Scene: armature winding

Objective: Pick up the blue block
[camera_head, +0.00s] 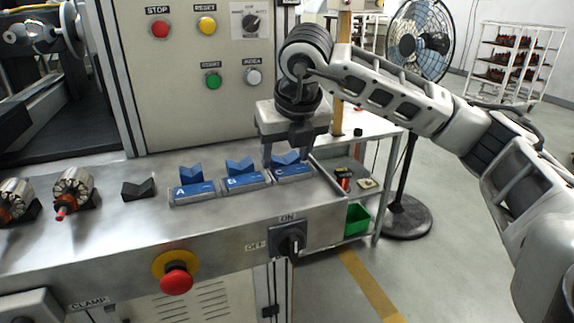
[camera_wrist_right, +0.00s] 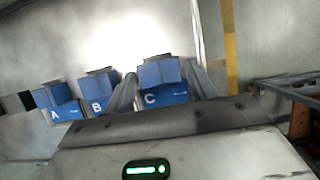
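Three blue V-shaped blocks stand in a row on the metal bench ledge, on blue-and-grey bases lettered A (camera_head: 190,173), B (camera_head: 240,166) and C (camera_head: 285,158). My right gripper (camera_head: 286,150) reaches down over the block at C, its fingers open. In the right wrist view the fingers (camera_wrist_right: 162,75) lie to either side of block C (camera_wrist_right: 160,72), with A (camera_wrist_right: 60,98) and B (camera_wrist_right: 98,88) to the left. Whether the fingers touch block C cannot be told. My left gripper is not in view.
A black V-shaped holder (camera_head: 138,189) and an armature (camera_head: 74,188) sit left of the blocks. A control panel (camera_head: 190,80) rises behind. A red stop button (camera_head: 176,278) and an ON/OFF switch (camera_head: 289,240) are on the bench front. A shelf cart (camera_head: 355,128) stands right.

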